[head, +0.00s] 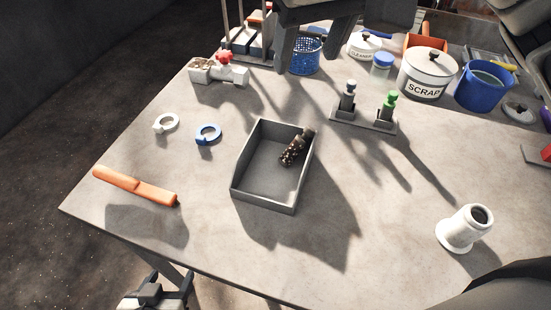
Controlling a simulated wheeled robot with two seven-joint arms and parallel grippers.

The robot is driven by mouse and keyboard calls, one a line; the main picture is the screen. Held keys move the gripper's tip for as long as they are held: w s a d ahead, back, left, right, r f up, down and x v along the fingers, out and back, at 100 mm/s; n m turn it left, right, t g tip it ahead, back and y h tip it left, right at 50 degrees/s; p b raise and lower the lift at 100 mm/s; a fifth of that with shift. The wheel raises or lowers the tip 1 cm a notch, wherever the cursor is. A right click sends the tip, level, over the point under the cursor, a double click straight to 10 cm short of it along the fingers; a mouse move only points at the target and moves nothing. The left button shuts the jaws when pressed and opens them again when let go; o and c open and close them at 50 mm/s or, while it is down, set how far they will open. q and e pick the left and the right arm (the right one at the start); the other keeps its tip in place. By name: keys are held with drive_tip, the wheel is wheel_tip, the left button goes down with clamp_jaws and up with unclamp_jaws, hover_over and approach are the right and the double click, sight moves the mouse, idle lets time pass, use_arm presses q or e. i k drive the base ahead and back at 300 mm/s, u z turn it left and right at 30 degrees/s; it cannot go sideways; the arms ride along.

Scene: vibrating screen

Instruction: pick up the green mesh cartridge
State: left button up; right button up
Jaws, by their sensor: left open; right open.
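The green mesh cartridge (389,103) stands upright in the right-hand place of a small grey holder (363,120), right of the table's middle. Its upper part is bright green; its lower end is hidden in the holder. A similar cartridge with a pale top (348,94) stands in the left-hand place. My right gripper (309,70) hangs at the top of the view, open and empty, left of and beyond the holder. My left gripper (157,289) is at the bottom left, below the table's front edge, open and partly cut off by the frame.
A grey tray (240,181) with a dark speckled piece (296,149) lies left of the holder. Behind the holder stand a clear jar (381,66), the SCRAP pot (427,75) and a blue bucket (483,87). A white flanged tube (465,229) stands front right. The table between is clear.

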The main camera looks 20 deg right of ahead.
sight(388, 105)
drive_tip(key=k, duration=1.5)
